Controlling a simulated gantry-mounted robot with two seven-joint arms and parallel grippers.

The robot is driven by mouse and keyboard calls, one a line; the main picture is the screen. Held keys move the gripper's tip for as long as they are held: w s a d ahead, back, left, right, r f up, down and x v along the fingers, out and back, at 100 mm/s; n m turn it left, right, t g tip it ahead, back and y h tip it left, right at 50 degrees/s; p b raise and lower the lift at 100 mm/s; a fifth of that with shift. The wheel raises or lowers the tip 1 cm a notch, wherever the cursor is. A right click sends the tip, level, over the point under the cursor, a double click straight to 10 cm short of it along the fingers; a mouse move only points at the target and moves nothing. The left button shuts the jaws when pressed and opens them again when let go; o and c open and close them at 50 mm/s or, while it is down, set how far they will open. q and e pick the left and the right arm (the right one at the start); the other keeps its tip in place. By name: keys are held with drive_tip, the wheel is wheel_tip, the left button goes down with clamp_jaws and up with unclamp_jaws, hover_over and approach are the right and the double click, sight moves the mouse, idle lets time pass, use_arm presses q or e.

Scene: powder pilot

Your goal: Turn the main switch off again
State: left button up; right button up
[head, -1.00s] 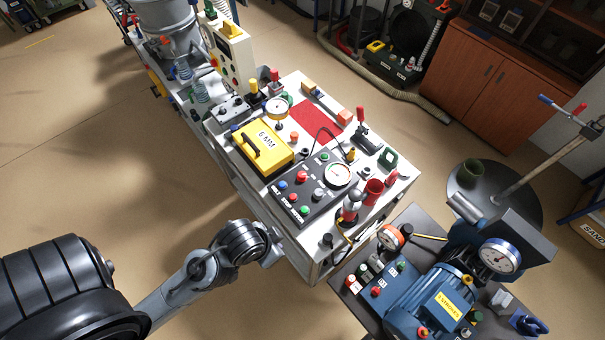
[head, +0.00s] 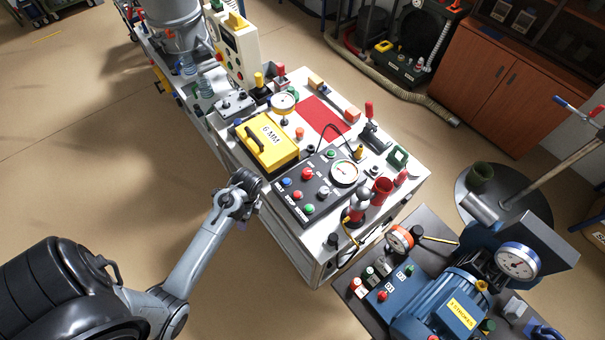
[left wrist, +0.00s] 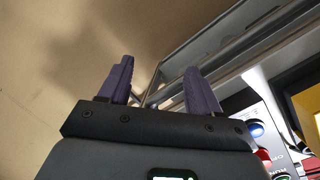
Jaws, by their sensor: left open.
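A dark control panel (head: 318,163) lies on the cart top, with a round gauge (head: 344,173) and several blue, red, green and silver knobs or buttons. I cannot tell which of these, if any, is the main switch. My left arm reaches to the cart's near left side, its wrist just left of the panel; the fingers are largely hidden in the head view. In the left wrist view my left gripper (left wrist: 157,80) is open and empty, with two purple fingers apart. A blue button (left wrist: 256,130) and a red one (left wrist: 263,155) show to its right.
A yellow case (head: 277,155) marked 6 MM sits beside the panel. A red mat (head: 318,113), a red cup (head: 381,190) and a red-handled clamp (head: 370,120) crowd the cart top. A blue motor unit (head: 440,300) stands at the lower right.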

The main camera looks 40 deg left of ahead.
use_arm(q)
drive_tip(key=w+a+f+h+b, duration=0.2)
drive_tip(key=w+a+f+b, duration=0.1)
drive_tip(key=w, duration=0.4)
drive_tip(key=n+t+h+b, duration=0.1)
drive_tip(key=t+h+b, duration=0.2)
drive_tip(key=t+b, duration=0.2)
approach(307, 171)
drive_tip(key=shift+y, duration=0.3)
drive_tip(key=x, duration=0.8)
drive_tip(key=shift+d+f, duration=0.3)
drive_tip(key=shift+d, duration=0.1)
use_arm(e)
wheel_tip(307, 171, down, 10)
drive_tip(key=shift+w+a, duration=0.2)
drive_tip(key=shift+a, duration=0.05)
use_arm(q)
drive_tip(key=shift+c, duration=0.4)
use_arm(e)
drive_tip(key=shift+d, duration=0.1)
use_arm(q)
drive_tip(key=c, duration=0.9)
use_arm(e)
drive_tip(key=shift+r, duration=0.15)
